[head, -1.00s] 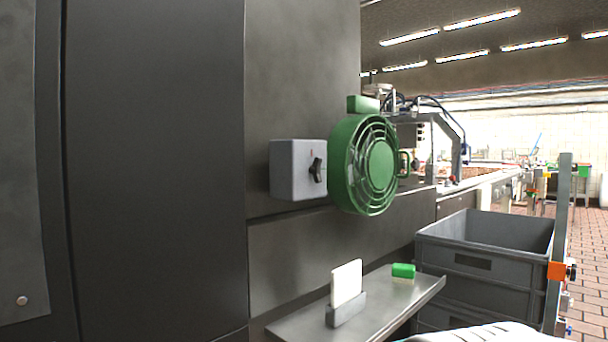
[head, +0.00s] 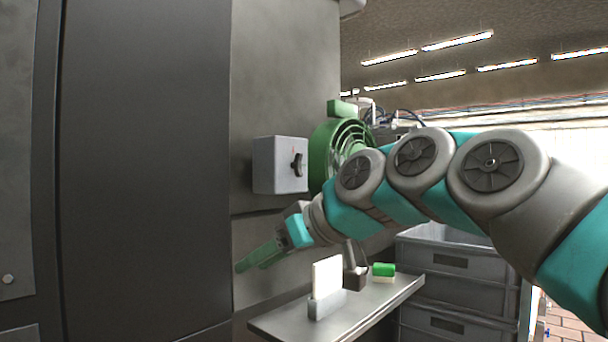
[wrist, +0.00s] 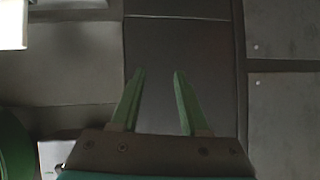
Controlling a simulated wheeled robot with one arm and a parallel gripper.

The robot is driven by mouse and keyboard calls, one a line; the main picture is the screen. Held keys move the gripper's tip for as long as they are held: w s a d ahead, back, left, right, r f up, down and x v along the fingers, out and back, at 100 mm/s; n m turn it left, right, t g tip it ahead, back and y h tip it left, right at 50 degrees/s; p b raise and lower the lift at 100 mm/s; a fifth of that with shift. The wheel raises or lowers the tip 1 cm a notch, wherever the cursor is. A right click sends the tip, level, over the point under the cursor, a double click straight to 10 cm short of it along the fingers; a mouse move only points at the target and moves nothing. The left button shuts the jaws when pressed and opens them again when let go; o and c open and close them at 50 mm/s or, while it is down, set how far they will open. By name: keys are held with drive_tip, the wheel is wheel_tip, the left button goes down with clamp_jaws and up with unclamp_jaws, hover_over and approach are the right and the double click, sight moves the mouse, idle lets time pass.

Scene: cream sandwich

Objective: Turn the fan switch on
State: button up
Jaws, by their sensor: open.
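The fan switch is a black rotary knob (head: 297,165) on a grey box (head: 268,165) fixed to the dark metal wall. The green fan (head: 325,150) is mounted just right of the box and is partly hidden by my arm. My gripper (head: 241,266) is below and left of the switch box, near the wall, and touches neither box nor knob. In the wrist view my gripper (wrist: 158,72) shows two green fingers apart with nothing between them. A green curved part, likely the fan (wrist: 14,150), shows at that view's lower left.
A metal shelf (head: 384,301) below my arm carries a white card in a grey holder (head: 326,305) and a green block (head: 384,269). Grey crates (head: 465,262) stand to the right behind my arm. Dark wall panels (head: 145,170) fill the left.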

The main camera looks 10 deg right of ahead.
drive_tip(key=w+d+r+t+y+b, duration=0.2)
drive_tip(key=w+d+r+t, duration=0.25)
drive_tip(key=d+r, duration=0.4)
drive_tip(key=t, duration=0.2)
approach(302, 163)
drive_tip(key=w, duration=0.1)
drive_tip(key=shift+a+b+x, duration=0.2)
drive_tip(key=shift+b+x, duration=0.15)
drive_tip(key=shift+x, duration=3.85)
drive_tip(key=shift+s, duration=0.15)
clamp_jaws()
